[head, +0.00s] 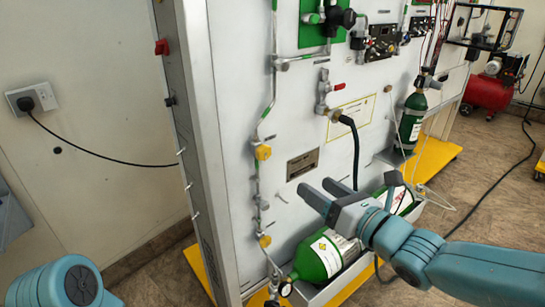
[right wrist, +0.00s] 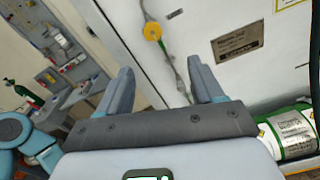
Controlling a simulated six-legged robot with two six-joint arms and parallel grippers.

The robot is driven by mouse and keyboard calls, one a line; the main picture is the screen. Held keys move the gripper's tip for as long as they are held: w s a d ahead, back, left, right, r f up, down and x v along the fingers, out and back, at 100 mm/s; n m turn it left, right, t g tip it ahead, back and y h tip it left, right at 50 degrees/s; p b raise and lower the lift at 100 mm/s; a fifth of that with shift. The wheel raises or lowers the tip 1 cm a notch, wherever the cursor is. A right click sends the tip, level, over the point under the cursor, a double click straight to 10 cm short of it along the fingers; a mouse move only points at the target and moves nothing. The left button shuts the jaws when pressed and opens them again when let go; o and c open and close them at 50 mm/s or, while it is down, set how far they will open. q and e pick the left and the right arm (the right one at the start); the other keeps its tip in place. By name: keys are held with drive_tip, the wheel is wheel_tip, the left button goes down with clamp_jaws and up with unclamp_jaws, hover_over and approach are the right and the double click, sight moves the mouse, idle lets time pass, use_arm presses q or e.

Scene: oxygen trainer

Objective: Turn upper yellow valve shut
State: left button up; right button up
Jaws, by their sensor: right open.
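The upper yellow valve (head: 263,152) sits on a thin vertical pipe on the left part of the white panel. In the right wrist view a yellow valve (right wrist: 153,31), which looks like the upper one, is beyond and above the gap between my fingers. A lower yellow valve (head: 265,241) is on the same pipe further down. My right gripper (head: 315,188) is open and empty, to the right of and below the upper valve, apart from it. Its spread fingers also show in the right wrist view (right wrist: 160,70). My left gripper is not in view.
A green and white cylinder (head: 318,258) lies at the panel's foot, below my right gripper. A metal nameplate (head: 302,163) is right of the upper valve. The panel's front edge post (head: 200,130) stands left.

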drive_tip(key=p, duration=0.3)
approach(266, 153)
drive_tip(key=x, duration=0.8)
drive_tip(key=shift+w+a+r, duration=0.1)
drive_tip(key=shift+w+a, duration=0.1)
drive_tip(key=shift+w, duration=0.05)
drive_tip(key=shift+w+a, duration=0.1)
drive_tip(key=shift+w, duration=0.15)
drive_tip(key=c, duration=1.1)
